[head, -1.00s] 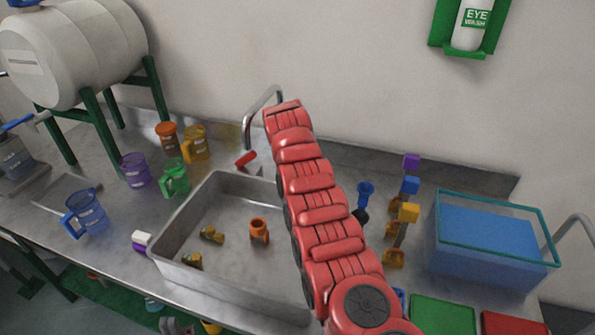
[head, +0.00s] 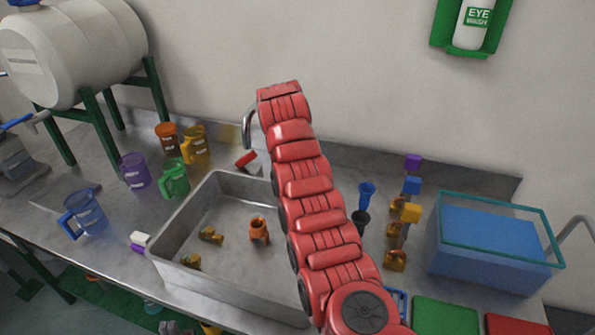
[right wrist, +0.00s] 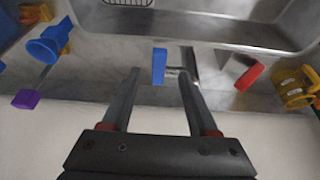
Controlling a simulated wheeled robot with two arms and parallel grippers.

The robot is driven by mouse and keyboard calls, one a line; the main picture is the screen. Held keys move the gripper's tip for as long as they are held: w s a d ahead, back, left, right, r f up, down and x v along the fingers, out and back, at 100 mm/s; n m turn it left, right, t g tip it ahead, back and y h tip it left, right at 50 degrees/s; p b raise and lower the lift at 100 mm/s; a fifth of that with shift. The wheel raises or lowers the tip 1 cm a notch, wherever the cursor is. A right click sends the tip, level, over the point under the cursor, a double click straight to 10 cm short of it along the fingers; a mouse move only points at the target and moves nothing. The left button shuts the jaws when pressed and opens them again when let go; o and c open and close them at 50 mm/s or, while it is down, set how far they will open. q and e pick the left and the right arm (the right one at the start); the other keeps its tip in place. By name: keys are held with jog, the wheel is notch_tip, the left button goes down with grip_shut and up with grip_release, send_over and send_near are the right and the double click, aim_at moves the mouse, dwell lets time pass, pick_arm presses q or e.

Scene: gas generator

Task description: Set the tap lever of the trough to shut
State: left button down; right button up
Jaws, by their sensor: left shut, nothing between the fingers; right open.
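The steel trough (head: 185,228) is set in the bench in the head view. The metal tap spout (head: 248,124) rises behind it, partly covered by my red right arm. A blue bar, which looks like the tap lever (right wrist: 159,66), shows in the right wrist view beside a metal pipe (right wrist: 191,63). My right gripper (right wrist: 160,74) is open, with the bar between its fingertips or just beyond them; contact cannot be told. The head view hides this gripper and the lever behind the arm.
A red-and-white block (head: 247,161) lies near the spout. Orange (head: 167,138), yellow (head: 196,146), green (head: 175,178) and purple (head: 134,172) containers stand left of it. A blue funnel (head: 366,194) and a blue tank (head: 490,245) are to the right. Several small fittings lie in the trough.

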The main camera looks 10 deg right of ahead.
jog(key=b+v, duration=0.2)
jog(key=v, duration=1)
